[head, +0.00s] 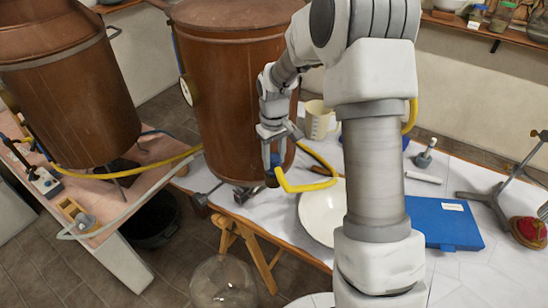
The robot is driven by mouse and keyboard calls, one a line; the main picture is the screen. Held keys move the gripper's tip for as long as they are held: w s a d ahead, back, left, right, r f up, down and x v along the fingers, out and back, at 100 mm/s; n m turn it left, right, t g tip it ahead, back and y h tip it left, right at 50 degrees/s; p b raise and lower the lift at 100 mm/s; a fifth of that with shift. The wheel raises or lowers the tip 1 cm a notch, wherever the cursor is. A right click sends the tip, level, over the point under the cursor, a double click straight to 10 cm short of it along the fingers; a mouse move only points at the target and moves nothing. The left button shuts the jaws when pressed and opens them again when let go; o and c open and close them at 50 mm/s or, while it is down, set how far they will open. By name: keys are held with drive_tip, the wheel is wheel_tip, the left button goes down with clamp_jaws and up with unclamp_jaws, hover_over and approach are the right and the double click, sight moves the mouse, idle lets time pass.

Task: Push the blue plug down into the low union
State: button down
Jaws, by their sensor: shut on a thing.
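My gripper (273,148) points down just in front of the large copper vessel (233,90), near its lower right side. It is shut on the blue plug (275,160), which shows as a small dark blue piece between and below the fingers. Directly below the plug is a small brownish fitting (271,179), which looks like the low union. A yellow tube (305,186) bends beside it. The plug and fitting overlap in this view, and I cannot tell whether the plug is seated or only above it.
A white bowl (318,222) stands close to the right on the white-covered table. A measuring jug (317,120) is behind. A blue case (445,223) and a metal stand (490,195) lie farther right. A second copper vessel (70,95) and a glass flask (223,283) are left and below.

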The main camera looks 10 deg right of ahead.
drive_tip(key=shift+f+b, duration=0.5)
drive_tip(key=shift+f, duration=0.2)
idle(1.5)
drive_tip(key=shift+c, duration=1.6)
unclamp_jaws()
drive_tip(key=shift+r, duration=0.15)
drive_tip(key=shift+r+p, duration=2.3)
drive_tip(key=shift+r, duration=1.15)
